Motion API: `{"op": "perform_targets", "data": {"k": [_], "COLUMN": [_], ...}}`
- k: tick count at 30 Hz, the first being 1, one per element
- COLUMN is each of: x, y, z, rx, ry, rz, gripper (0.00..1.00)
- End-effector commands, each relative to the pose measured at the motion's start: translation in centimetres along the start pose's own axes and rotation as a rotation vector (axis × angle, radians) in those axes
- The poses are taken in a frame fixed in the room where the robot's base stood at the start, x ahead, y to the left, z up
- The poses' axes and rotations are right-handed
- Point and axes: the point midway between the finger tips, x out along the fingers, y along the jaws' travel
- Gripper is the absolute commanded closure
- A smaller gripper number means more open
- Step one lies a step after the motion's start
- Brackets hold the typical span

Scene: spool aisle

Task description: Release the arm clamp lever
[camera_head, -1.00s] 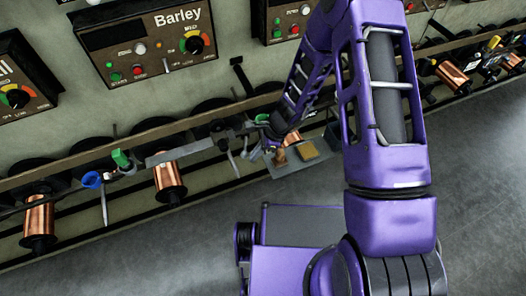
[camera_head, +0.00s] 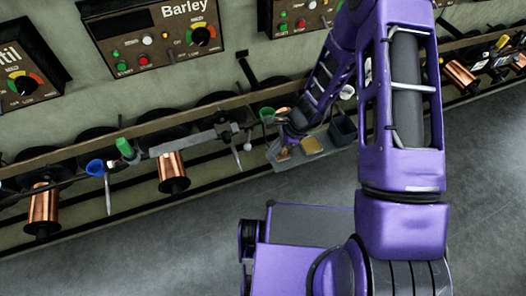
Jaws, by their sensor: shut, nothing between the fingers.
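A grey flat bar (camera_head: 188,144) runs along the rail below the Barley panel, with a dark joint block at its right end. A thin pale pointed lever (camera_head: 236,156) hangs down from this joint, and a small white ball (camera_head: 248,147) shows just right of it. I cannot tell which part is the arm clamp lever. My gripper (camera_head: 285,143) is shut, right of the joint and apart from it, low over a grey tray. My own arm link partly hides it, and the fingers are small and dark.
The grey tray (camera_head: 311,158) holds a yellow block (camera_head: 311,145). Copper spools (camera_head: 172,172) hang along the rail. A green cup (camera_head: 267,114), a blue cup (camera_head: 95,167) and a green cylinder (camera_head: 125,149) sit on the rail. Floor in front is clear.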

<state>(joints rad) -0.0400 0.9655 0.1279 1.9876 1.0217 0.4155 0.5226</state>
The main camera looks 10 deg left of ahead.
Motion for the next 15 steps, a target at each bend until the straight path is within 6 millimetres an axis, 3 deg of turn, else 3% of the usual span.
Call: {"op": "perform_targets", "data": {"k": [1,6,15], "x": [-2.2,-5.9,-9.1], "y": [0.0,0.6,1.2], "z": [0.6,0.6,0.6], "rx": [-0.005,-0.005,-0.003], "ry": [-0.001,0.001,-0.001], "rz": [-0.007,-0.007,-0.003], "gripper": [1.0,1.0,1.0]}}
